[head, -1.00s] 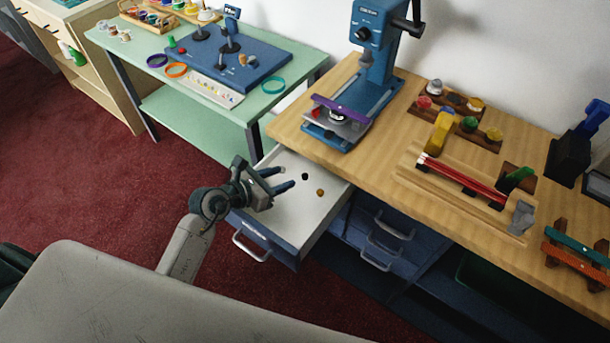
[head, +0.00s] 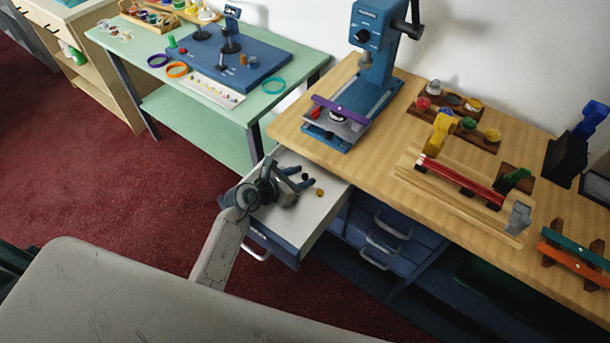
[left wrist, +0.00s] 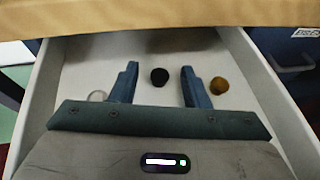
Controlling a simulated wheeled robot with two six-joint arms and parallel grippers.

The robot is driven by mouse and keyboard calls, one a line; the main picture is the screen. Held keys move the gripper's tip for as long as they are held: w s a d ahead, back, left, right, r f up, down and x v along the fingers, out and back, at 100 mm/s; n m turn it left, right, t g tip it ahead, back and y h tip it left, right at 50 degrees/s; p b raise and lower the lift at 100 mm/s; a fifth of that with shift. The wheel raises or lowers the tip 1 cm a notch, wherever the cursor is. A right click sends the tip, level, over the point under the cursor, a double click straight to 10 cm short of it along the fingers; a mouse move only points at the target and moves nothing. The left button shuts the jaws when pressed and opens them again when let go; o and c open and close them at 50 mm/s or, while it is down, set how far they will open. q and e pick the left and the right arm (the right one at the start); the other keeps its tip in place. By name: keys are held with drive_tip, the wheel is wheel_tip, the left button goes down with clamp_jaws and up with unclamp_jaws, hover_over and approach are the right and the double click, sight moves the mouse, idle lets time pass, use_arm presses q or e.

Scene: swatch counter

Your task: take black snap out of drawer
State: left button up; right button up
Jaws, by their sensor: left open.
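The black snap (left wrist: 159,77) lies on the light floor of the open drawer (head: 325,213). In the head view the black snap (head: 305,177) shows just by the fingertips. My left gripper (head: 306,179) is inside the drawer, open, its blue fingers pointing toward the drawer's back. In the left wrist view my left gripper (left wrist: 159,72) has one finger on each side of the black snap, with a gap to both. My right gripper is in neither view.
An orange-brown snap (left wrist: 219,86) lies just right of the right finger. A pale round piece (left wrist: 97,96) lies left of the left finger. The wooden counter (head: 375,150) overhangs the drawer's back, with a blue press (head: 372,75) on it.

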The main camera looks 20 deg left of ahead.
use_arm(q)
clamp_jaws()
drive_tip(key=shift+r, duration=0.1)
